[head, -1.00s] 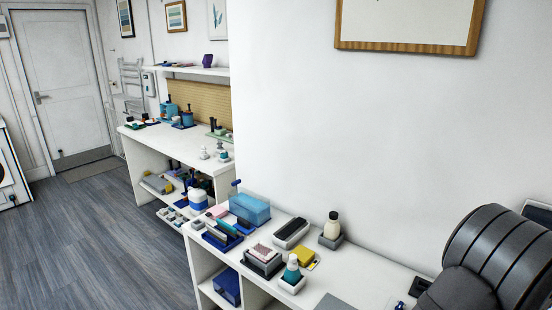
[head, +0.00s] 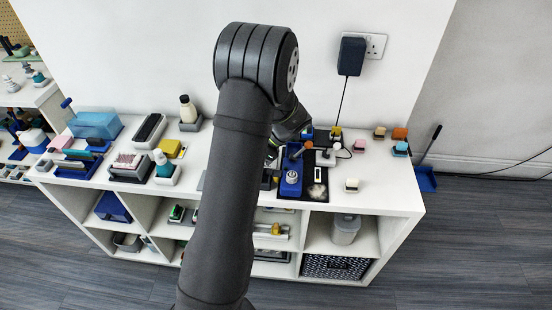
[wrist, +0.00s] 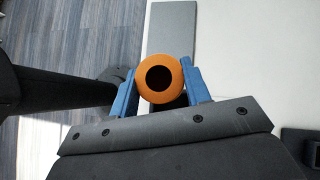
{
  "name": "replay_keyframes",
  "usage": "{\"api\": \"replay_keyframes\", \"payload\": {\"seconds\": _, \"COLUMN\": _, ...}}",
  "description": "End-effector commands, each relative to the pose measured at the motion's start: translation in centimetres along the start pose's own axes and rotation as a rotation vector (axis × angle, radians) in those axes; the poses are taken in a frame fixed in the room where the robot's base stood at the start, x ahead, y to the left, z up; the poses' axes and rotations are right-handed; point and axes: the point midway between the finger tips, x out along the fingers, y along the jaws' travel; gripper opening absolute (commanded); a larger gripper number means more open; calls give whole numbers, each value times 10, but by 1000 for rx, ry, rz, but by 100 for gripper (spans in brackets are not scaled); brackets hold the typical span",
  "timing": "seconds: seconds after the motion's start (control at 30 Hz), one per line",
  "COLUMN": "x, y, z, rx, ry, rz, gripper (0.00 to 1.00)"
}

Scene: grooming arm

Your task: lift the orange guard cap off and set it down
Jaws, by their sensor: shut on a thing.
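In the wrist view the orange guard cap (wrist: 160,58) is a round orange piece with a dark round opening facing the camera. My gripper (wrist: 158,68) has its two blue fingers closed on the cap's left and right sides. The cap hides what lies right behind it. In the head view my arm reaches over the white counter, and its links largely hide the gripper, so I cannot make out the cap there.
A blue fixture (head: 291,181) with a pale round top stands on a dark mat. Small coloured blocks sit at right. Bottles and trays fill the left of the counter (head: 385,200). A grey slab (wrist: 171,30) lies on a pale surface.

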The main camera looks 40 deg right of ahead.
Motion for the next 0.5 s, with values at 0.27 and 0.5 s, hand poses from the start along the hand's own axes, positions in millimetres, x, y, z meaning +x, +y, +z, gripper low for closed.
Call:
{"api": "replay_keyframes", "payload": {"seconds": 0.27, "x": 46, "y": -9, "z": 34, "rx": -78, "ry": 0, "rz": 78, "gripper": 10}}
{"api": "replay_keyframes", "payload": {"seconds": 0.5, "x": 57, "y": -9, "z": 30, "rx": -83, "ry": 0, "rz": 85, "gripper": 10}}
